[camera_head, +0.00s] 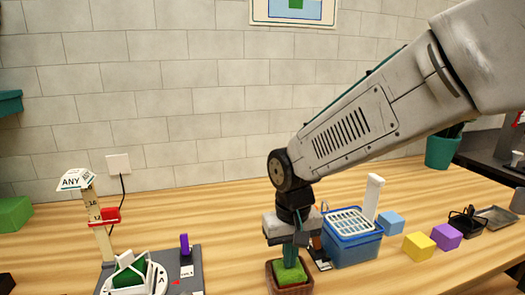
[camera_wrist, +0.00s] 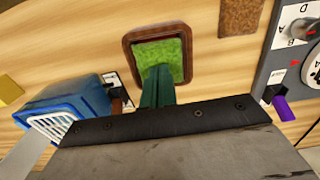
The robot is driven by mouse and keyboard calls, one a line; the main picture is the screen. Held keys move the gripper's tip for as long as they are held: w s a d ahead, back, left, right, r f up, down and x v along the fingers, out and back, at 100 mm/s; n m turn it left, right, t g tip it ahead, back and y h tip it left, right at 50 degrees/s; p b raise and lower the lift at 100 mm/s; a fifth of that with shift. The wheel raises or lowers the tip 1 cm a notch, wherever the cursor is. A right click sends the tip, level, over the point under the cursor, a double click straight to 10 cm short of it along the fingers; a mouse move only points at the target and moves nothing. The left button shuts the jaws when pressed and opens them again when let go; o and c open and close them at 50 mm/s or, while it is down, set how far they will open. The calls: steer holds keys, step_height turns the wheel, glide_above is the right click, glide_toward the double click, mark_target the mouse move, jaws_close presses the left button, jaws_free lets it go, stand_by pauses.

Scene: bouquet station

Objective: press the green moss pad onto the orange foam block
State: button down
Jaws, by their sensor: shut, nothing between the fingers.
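The green moss pad (camera_head: 290,271) lies in the mouth of a brown square pot (camera_head: 291,287) at the front middle of the table. In the wrist view the moss (camera_wrist: 172,58) fills most of the inside of the pot's rim (camera_wrist: 186,30). No orange foam block shows; whatever lies under the moss is hidden. My gripper (camera_head: 290,257) points straight down over the pot, its dark green fingers shut and empty. The fingertips (camera_wrist: 158,78) are at the moss and seem to touch it, though I cannot tell how firmly they press.
A blue basket (camera_head: 352,251) with a white grid top stands close right of the pot. Blue (camera_head: 391,222), yellow (camera_head: 419,246) and purple (camera_head: 446,236) cubes lie further right. A grey dial device (camera_head: 190,275) stands left. A brown flat patch (camera_wrist: 240,17) lies near the pot.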

mark_target(299, 276)
steer(key=shift+r, duration=3.15)
steer(key=s+d, duration=0.1)
steer(key=s+f, duration=0.1)
steer(key=shift+s+d+n+g, duration=0.3)
steer(key=shift+d+g, duration=0.05)
steer(key=shift+g, duration=0.05)
steer(key=s+d+r+m+t, duration=0.1)
steer(key=s+d+r+m, duration=0.1)
steer(key=s+d, duration=0.6)
steer(key=s+d+r+m+t, duration=0.1)
steer(key=s+d, duration=0.7)
steer(key=d, duration=0.3)
steer(key=shift+s+r+m, duration=0.4)
